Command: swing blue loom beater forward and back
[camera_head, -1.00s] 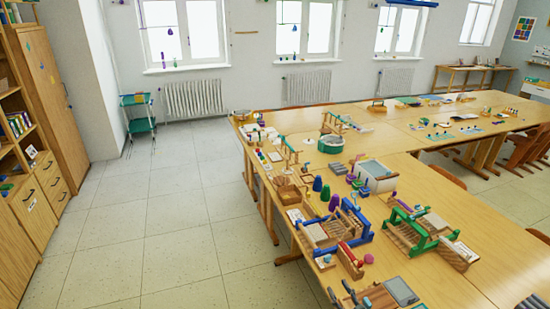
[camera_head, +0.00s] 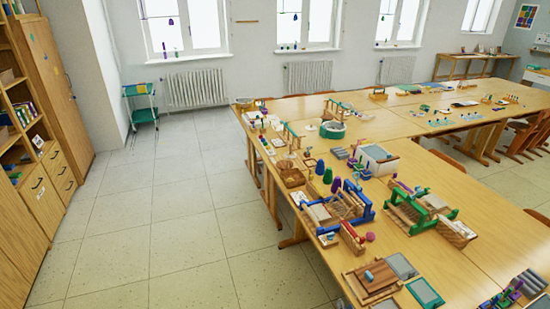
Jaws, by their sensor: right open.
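The blue loom (camera_head: 341,206) stands upright on the long wooden table, right of centre in the head view. It has blue side posts, a blue crossbar and pale threads over a wooden base. Its beater cannot be told clearly from the rest of the blue frame at this size. Only a small dark piece of my right gripper (camera_head: 342,303) seems to show at the bottom edge, well short of the loom and apart from it. It is open and touches nothing that I can see. My left gripper is not in view.
A green loom (camera_head: 422,210) stands right of the blue one. A wooden box with a red piece (camera_head: 352,238) sits close in front. A wooden board (camera_head: 372,284) lies nearer. The tiled floor (camera_head: 165,225) left of the table is clear.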

